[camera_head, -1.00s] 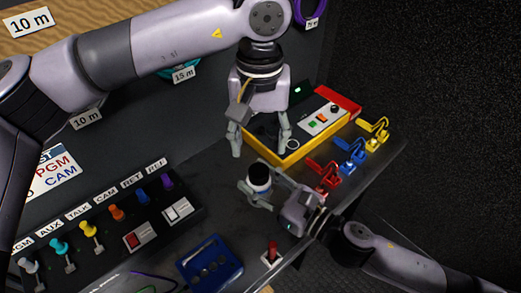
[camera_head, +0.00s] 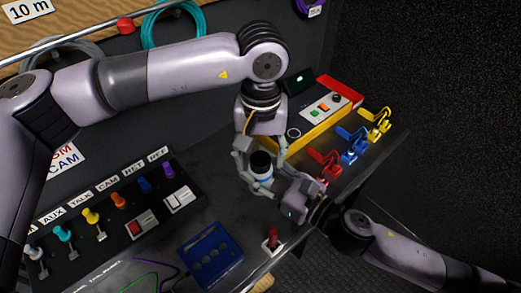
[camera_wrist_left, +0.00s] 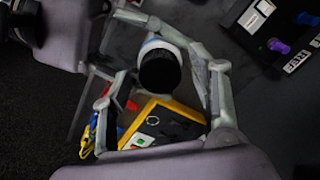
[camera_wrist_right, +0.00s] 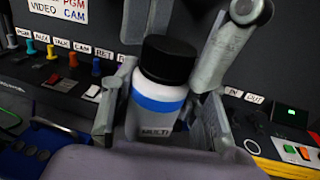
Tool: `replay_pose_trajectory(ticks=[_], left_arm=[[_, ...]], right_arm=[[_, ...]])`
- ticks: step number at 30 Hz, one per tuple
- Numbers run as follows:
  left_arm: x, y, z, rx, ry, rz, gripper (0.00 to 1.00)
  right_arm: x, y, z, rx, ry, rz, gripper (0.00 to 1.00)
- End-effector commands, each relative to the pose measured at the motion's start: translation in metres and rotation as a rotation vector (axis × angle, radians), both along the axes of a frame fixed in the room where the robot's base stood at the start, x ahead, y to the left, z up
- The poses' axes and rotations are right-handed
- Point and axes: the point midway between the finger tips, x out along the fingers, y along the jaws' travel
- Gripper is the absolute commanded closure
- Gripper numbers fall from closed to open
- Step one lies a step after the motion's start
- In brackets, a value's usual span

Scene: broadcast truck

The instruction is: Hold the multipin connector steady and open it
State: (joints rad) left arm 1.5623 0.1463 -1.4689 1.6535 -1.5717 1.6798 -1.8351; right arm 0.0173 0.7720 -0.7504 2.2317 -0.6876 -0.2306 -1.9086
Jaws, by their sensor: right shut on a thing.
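The multipin connector is a white cylinder with a black cap (camera_head: 261,162) and a blue band (camera_wrist_right: 157,103); its label reads MULTI in the right wrist view. It stands roughly upright above the bench. My right gripper (camera_head: 272,190) is shut on its lower body from the side. My left gripper (camera_head: 262,160) points down over it from above, open, with its fingers on either side of the cap. In the left wrist view the black cap (camera_wrist_left: 160,72) lies between the spread fingers, with gaps at both sides. The lower end of the connector is hidden by the right gripper.
A yellow-edged tester box (camera_head: 308,135) stands just behind and right of the grippers. Red, blue and yellow clamps (camera_head: 352,143) line the bench's right edge. A blue block (camera_head: 210,254) and a red toggle (camera_head: 272,240) sit in front. A panel of coloured plugs (camera_head: 118,205) lies left.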

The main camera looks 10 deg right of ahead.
Motion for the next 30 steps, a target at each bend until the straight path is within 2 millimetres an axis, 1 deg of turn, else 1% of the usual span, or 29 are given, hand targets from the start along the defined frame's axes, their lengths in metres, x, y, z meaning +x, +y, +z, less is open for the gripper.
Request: replay_pose_trajectory(ticks=[1,2,22,23,30], left_arm=[[0.0001,0.0001,0.0002,0.000,0.000,0.000,0.50],[0.0001,0.0001,0.0003,0.000,0.000,0.000,0.52],[0.0002,0.0001,0.0005,0.000,0.000,0.000,0.96],[0.0002,0.0001,0.0005,0.000,0.000,0.000,0.61],[0.0003,0.0000,0.0005,0.000,0.000,0.001,0.45]], right_arm=[[0.0000,0.0001,0.0010,0.001,-0.002,0.001,1.00],[0.0000,0.0001,0.0011,0.001,-0.002,0.001,1.00],[0.0000,0.0001,0.0010,0.001,-0.001,0.001,1.00],[0.0000,0.0001,0.0010,0.001,-0.001,0.001,1.00],[-0.0001,0.0002,0.0010,0.001,-0.002,0.001,1.00]])
